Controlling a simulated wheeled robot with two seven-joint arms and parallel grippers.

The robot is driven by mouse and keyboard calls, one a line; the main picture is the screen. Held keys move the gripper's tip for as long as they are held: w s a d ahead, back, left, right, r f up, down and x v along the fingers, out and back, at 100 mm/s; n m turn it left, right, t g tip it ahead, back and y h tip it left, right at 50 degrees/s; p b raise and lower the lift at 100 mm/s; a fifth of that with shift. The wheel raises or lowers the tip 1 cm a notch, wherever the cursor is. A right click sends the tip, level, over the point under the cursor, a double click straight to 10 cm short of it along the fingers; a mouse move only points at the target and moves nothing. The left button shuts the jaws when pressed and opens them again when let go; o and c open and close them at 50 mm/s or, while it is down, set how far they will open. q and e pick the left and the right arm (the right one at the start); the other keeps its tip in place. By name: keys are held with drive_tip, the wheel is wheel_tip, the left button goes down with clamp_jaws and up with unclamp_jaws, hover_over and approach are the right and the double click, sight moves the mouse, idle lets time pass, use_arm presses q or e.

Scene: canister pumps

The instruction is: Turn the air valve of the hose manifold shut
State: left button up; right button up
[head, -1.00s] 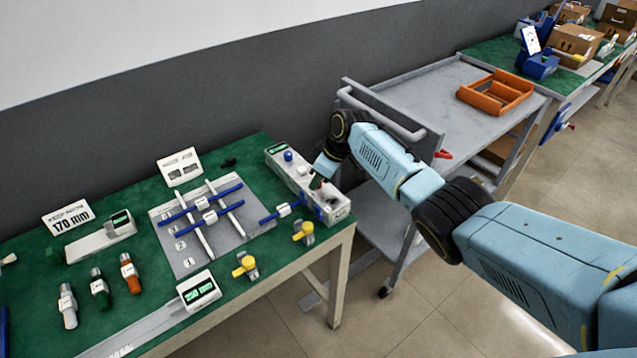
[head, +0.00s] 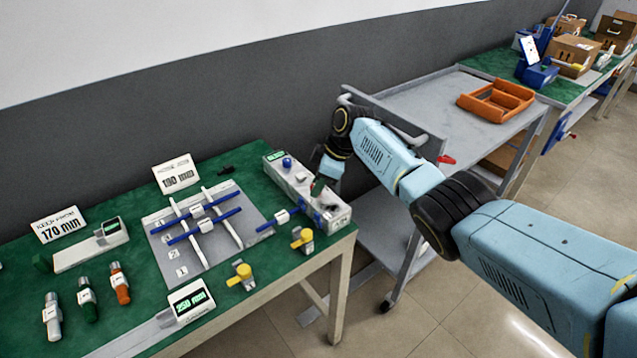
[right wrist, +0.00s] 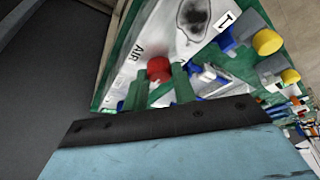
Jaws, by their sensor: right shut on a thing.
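The hose manifold (head: 277,168) is a long pale grey block at the right end of the green bench, with a small display, a blue knob (head: 287,162) and blue parts on it. My right gripper (head: 318,187) points down at its right part. In the right wrist view the green fingers (right wrist: 160,78) stand on either side of a red knob (right wrist: 158,66), next to the AIR lettering. The gripper is shut on this air valve knob; its exact turn angle is hard to tell. My left gripper is not in view.
Yellow-handled fittings (head: 302,238) stand near the bench's front edge, beside a blue-and-white part (head: 282,217). A grey board (head: 180,257) with blue and white rods lies to the left. A grey cart (head: 440,125) with an orange tray (head: 496,101) stands behind my right arm.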

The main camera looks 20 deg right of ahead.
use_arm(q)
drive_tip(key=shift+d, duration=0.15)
use_arm(e)
drive_tip(key=o, duration=1)
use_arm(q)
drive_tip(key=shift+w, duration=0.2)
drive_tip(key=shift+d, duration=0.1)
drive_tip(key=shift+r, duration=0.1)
use_arm(e)
drive_tip(key=shift+r, duration=0.1)
drive_tip(key=shift+d+r, duration=0.15)
drive_tip(key=shift+r, duration=0.15)
use_arm(q)
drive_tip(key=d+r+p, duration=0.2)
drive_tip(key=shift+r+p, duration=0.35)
drive_tip(key=shift+p, duration=0.05)
use_arm(e)
drive_tip(key=v, duration=1.2)
drive_tip(key=shift+r, duration=0.25)
